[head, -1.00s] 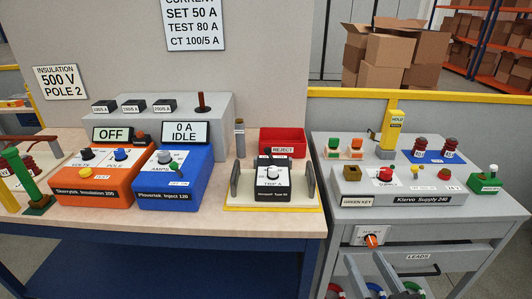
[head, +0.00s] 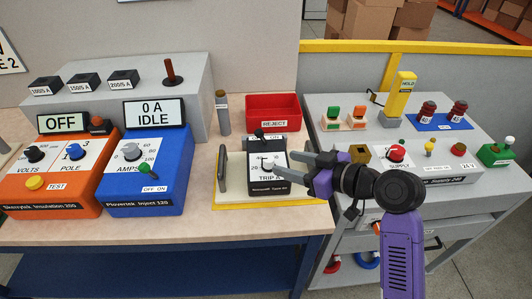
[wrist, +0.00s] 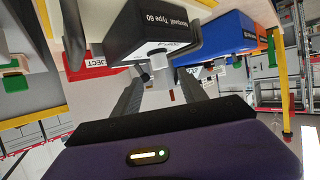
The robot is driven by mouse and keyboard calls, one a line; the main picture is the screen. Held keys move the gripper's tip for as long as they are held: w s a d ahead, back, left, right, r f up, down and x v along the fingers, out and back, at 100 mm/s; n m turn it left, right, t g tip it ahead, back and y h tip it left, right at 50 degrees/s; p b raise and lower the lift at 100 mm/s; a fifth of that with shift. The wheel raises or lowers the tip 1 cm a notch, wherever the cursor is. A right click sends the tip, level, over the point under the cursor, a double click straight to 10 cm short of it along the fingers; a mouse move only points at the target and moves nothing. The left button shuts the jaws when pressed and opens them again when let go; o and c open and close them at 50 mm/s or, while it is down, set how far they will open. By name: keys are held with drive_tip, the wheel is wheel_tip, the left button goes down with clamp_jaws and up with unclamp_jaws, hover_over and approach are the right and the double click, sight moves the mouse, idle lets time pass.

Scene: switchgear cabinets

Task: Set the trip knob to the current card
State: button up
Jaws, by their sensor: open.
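The relay (head: 255,184) is a black box with a white face marked TRIP A, standing on a yellow-edged mat (head: 228,201) near the bench's right end. Its pale round trip knob (head: 268,164) is on that face; its exact setting is too small to read. My gripper (head: 300,170) is open at the right side of the relay, its fingers pointing left toward the knob. In the wrist view, the relay (wrist: 150,30) and pale knob (wrist: 158,60) show just beyond and between the spread fingers (wrist: 160,78); contact cannot be told. The current card is out of view now.
A red REJECT bin (head: 273,108) stands behind the relay. The blue injector (head: 150,185), reading 0 A IDLE, and the orange tester (head: 60,195) are to the left. A grey supply cabinet (head: 330,225) stands right, beneath my arm. A dark upright (head: 222,170) flanks the relay's left.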

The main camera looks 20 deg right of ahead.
sight(271, 160)
drive_tip(key=shift+p+x, duration=0.65)
drive_tip(key=shift+x, duration=3.25)
drive_tip(key=shift+s+f, duration=0.1)
clamp_jaws()
